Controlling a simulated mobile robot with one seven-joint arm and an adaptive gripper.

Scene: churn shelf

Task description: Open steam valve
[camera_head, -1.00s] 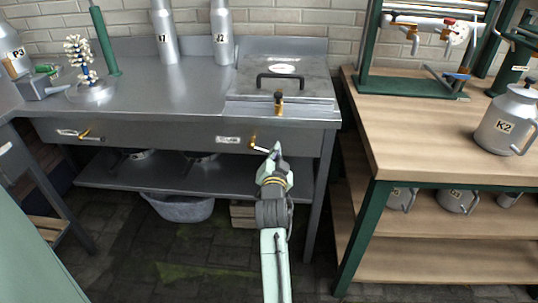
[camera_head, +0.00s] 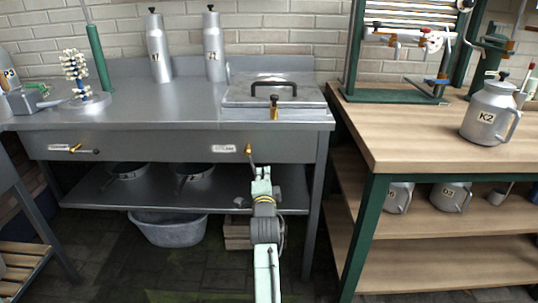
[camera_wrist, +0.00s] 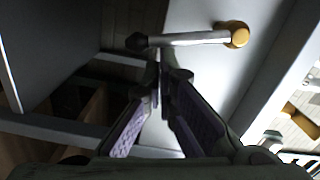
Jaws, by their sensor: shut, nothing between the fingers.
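The right valve lever (camera_head: 250,155) is on the front panel of the steel table, beside a small white label (camera_head: 228,148) whose text I cannot read. It has a brass hub and points downward. In the wrist view the lever (camera_wrist: 190,39) shows a pale shaft, brass hub and black tip. My gripper (camera_head: 261,176) is just below and in front of it, shut and empty. In the wrist view my fingertips (camera_wrist: 163,72) are close to the shaft; I cannot tell if they touch. A second lever (camera_head: 78,149), with a brass hub, points right on the panel's left side.
A lidded steel box (camera_head: 240,94) with a brass fitting (camera_head: 274,106) stands above the panel. The wooden bench (camera_head: 425,140) with can K2 (camera_head: 488,113) is at right. A grey tub (camera_head: 170,230) sits under the lower shelf (camera_head: 225,194). Floor in front is open.

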